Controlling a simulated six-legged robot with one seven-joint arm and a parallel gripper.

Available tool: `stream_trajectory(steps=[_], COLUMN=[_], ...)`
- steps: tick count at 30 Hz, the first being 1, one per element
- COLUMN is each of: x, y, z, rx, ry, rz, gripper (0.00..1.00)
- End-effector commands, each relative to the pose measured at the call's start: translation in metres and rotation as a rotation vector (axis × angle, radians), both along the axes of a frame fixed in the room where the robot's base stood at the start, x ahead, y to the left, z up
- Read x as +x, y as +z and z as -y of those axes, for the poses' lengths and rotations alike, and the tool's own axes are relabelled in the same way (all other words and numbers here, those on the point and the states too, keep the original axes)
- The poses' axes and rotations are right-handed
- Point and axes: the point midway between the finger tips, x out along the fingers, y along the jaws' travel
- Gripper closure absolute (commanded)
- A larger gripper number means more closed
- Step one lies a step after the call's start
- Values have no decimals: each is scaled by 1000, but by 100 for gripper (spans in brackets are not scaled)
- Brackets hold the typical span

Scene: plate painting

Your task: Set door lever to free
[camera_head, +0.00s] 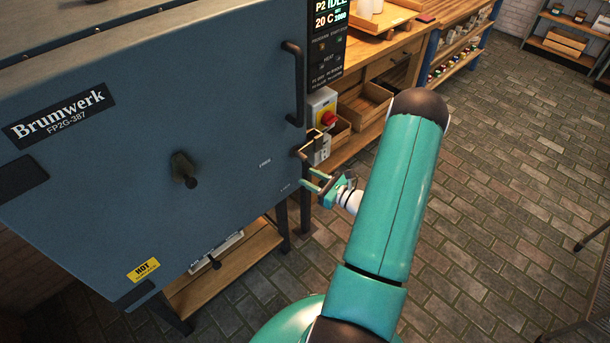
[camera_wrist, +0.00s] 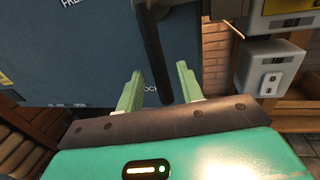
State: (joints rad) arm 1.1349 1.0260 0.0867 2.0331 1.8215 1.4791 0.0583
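The blue-grey kiln door (camera_head: 120,150) stands at the left in the head view, with a small FREE label near its right edge and a second label below it. A dark lever (camera_head: 309,145) sticks out by that edge, just above my gripper (camera_head: 314,180). In the wrist view a dark bar, apparently the lever (camera_wrist: 152,50), comes down from the top between the lines of my two fingers. Its lower end is beside the LOCK label; FREE is up and to the left. My gripper (camera_wrist: 159,85) is open, fingers apart. Contact with the lever cannot be told.
A dark vertical handle (camera_head: 294,85) and a knob (camera_head: 185,168) stick out of the door. A switch box with a red button (camera_head: 322,112) is right of the kiln. A wooden bench (camera_head: 385,75) with trays stands behind. The brick floor (camera_head: 500,190) at right is mostly clear.

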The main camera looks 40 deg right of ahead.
Motion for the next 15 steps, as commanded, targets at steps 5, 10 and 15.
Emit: stream_trajectory(steps=[5, 10, 15], x=[21, 26, 26], y=[0, 0, 0], z=[-5, -6, -6], rx=[0, 0, 0], ry=[1, -1, -1], rz=[0, -1, -1], gripper=[63, 63, 63])
